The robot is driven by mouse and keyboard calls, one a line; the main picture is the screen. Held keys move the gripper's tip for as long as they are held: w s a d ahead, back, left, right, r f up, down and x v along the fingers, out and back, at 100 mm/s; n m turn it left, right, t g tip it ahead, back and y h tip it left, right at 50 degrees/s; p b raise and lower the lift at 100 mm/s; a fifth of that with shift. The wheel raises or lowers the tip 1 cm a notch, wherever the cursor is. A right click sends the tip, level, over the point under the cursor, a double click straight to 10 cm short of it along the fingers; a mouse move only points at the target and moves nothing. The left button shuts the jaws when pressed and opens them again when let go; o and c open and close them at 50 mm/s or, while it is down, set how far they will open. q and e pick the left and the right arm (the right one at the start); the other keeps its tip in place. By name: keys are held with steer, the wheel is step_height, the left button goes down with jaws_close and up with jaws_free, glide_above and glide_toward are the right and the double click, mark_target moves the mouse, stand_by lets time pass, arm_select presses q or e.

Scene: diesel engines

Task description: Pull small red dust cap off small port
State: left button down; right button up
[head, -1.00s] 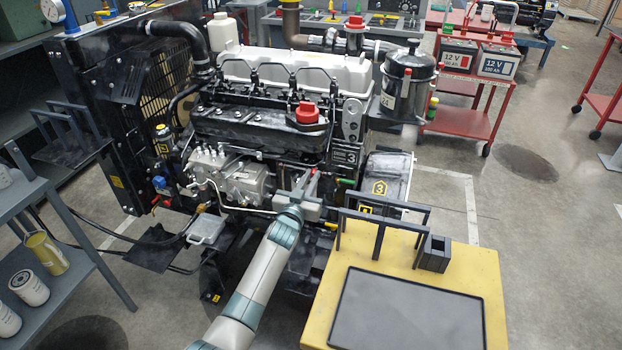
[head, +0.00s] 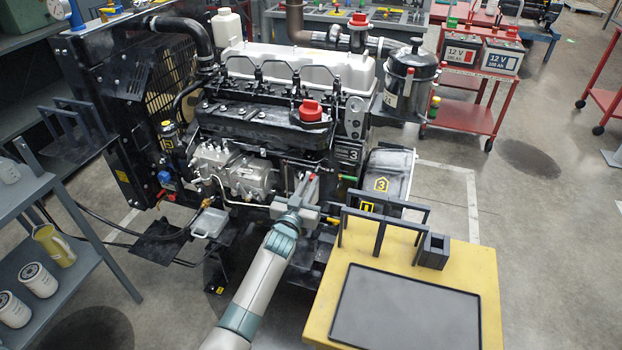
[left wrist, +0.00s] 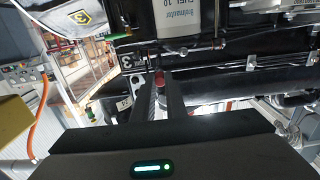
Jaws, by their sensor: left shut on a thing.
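The small red dust cap (head: 312,177) shows as a red spot at the tips of my left gripper (head: 307,183), in front of the engine's lower side. In the left wrist view the red cap (left wrist: 159,78) sits between the two dark fingers of my left gripper (left wrist: 158,88). The fingers are shut on it. The small port is hidden behind the fingers and cap, and I cannot tell whether the cap still touches it. My right gripper is not in view.
The engine (head: 265,120) stands close around my left gripper, with a green-capped fitting (head: 348,178) just right. A larger red cap (head: 311,110) sits above. A yellow table (head: 475,270) with a dark tray (head: 408,307) and a small dark open box (head: 432,251) stands at front right.

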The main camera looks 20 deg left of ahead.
arm_select(q)
steer(key=shift+s+r+p, duration=0.1)
steer(key=shift+s+p, duration=0.45)
steer(key=shift+s, duration=0.55)
